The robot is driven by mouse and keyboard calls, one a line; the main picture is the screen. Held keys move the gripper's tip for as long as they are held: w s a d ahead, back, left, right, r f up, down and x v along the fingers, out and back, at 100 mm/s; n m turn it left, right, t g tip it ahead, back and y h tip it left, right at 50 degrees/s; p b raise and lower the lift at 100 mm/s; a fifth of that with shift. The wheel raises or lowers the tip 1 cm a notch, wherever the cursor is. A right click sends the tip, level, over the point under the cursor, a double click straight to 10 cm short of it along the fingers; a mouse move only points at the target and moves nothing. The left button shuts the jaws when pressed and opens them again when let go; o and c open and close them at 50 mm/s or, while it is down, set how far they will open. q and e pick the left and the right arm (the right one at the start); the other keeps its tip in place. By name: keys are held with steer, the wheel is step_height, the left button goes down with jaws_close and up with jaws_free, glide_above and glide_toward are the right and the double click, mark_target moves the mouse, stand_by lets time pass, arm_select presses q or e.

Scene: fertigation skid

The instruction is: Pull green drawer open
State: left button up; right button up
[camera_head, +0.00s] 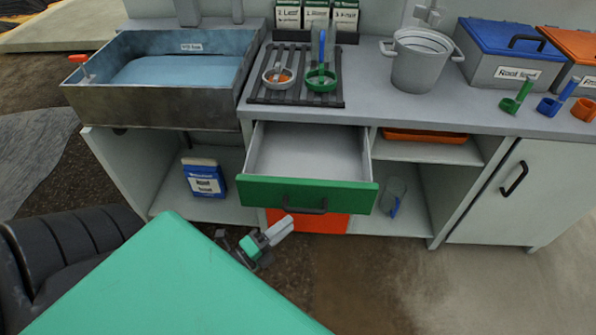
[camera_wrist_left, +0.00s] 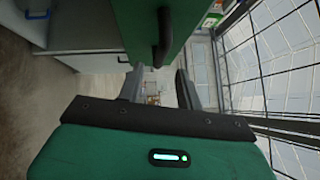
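The green drawer (camera_head: 262,192) stands pulled out of the counter, its empty grey inside showing. Its dark bar handle (camera_head: 304,209) is on the green front. My left gripper (camera_head: 284,227) is just below and in front of the handle's left end in the head view. In the left wrist view, the two fingers (camera_wrist_left: 158,72) are spread apart, and the handle (camera_wrist_left: 162,38) shows past and between the fingertips, against the green front (camera_wrist_left: 135,22). I see no finger closed on the handle. Whether they touch cannot be told. My right gripper is not in view.
An orange drawer or panel (camera_head: 318,222) lies below the green drawer. A blue-and-white container (camera_head: 204,178) stands on the left shelf, a clear cup (camera_head: 393,194) on the right one. The sink (camera_head: 150,106), bucket (camera_head: 417,66) and blue-lidded box (camera_head: 500,70) are on top. Floor in front is clear.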

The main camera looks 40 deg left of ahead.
arm_select(q)
steer(key=r+v, duration=0.1)
steer(key=v, duration=0.5)
steer(key=shift+s+f, duration=0.45)
steer(key=shift+f, duration=0.1)
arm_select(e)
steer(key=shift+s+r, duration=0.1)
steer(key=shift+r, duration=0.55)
arm_select(q)
steer(key=shift+a, duration=0.1)
